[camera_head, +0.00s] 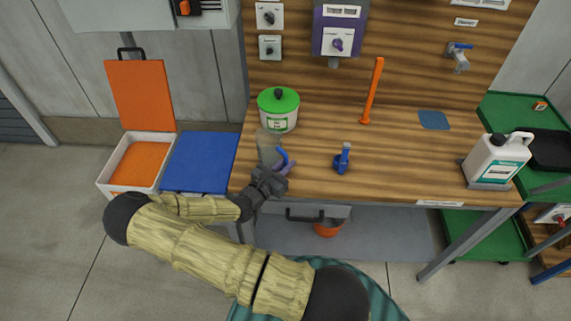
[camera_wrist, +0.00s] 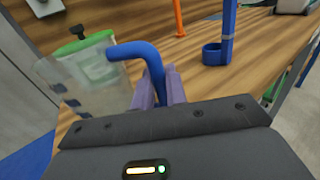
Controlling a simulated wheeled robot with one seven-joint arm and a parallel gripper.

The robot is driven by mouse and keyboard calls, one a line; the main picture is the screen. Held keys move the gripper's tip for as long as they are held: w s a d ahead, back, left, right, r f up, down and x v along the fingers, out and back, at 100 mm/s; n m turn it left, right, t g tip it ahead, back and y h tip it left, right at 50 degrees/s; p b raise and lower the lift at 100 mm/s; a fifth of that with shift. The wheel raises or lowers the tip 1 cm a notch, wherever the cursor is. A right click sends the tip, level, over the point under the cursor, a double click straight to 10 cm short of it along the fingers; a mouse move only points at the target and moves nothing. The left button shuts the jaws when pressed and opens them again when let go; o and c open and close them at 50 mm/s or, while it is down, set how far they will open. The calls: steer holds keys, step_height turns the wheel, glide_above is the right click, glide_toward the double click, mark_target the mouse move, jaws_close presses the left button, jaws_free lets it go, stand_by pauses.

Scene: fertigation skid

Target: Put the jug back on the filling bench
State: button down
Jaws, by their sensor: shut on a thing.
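The clear jug (camera_head: 267,146) with a blue handle (camera_head: 283,156) is at the left front part of the wooden filling bench (camera_head: 400,165). My gripper (camera_head: 286,169) has its purple fingers shut on the handle, at the bench's front edge. In the wrist view the jug (camera_wrist: 85,88) is left of my gripper (camera_wrist: 158,88), and the handle (camera_wrist: 145,52) runs down between the fingers. The jug looks tilted in that view. I cannot tell whether its base touches the bench top.
A green-lidded pot (camera_head: 278,110) stands just behind the jug. A blue ring holder (camera_head: 341,160), an orange rod (camera_head: 371,92), a blue pad (camera_head: 433,120) and a white canister (camera_head: 497,160) are to the right. An open orange-lidded box (camera_head: 118,191) stands left. The bench's right middle is clear.

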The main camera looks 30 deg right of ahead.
steer(key=shift+f, duration=0.25)
steer(key=c, duration=1.4)
jaws_free()
steer(key=shift+c, duration=0.2)
steer(key=shift+r, duration=0.25)
steer(key=b+v, duration=0.2)
steer(key=v, duration=1)
steer(key=shift+b, duration=0.3)
steer(key=shift+s, duration=0.1)
